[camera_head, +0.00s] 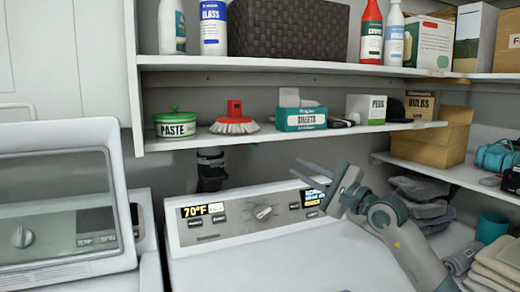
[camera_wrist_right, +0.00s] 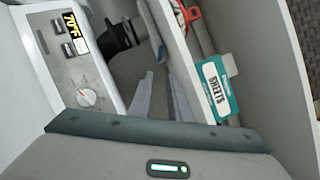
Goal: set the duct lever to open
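A black duct (camera_head: 210,170) stands against the wall behind the machines, below the middle shelf. It also shows at the top of the right wrist view (camera_wrist_right: 118,38). I cannot make out a separate lever on it or tell its setting. My right gripper (camera_head: 294,167) is to the right of the duct, above the right machine's control panel and apart from the duct. In the right wrist view its two fingers (camera_wrist_right: 160,75) are spread with nothing between them. My left gripper is not in view.
The white machine's panel (camera_head: 250,213) with a dial lies below my right gripper. The middle shelf (camera_head: 270,134) holds a paste tub (camera_head: 176,125), a red brush (camera_head: 234,121) and a sheets box (camera_head: 301,120). Another machine with a raised lid (camera_head: 60,205) stands left.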

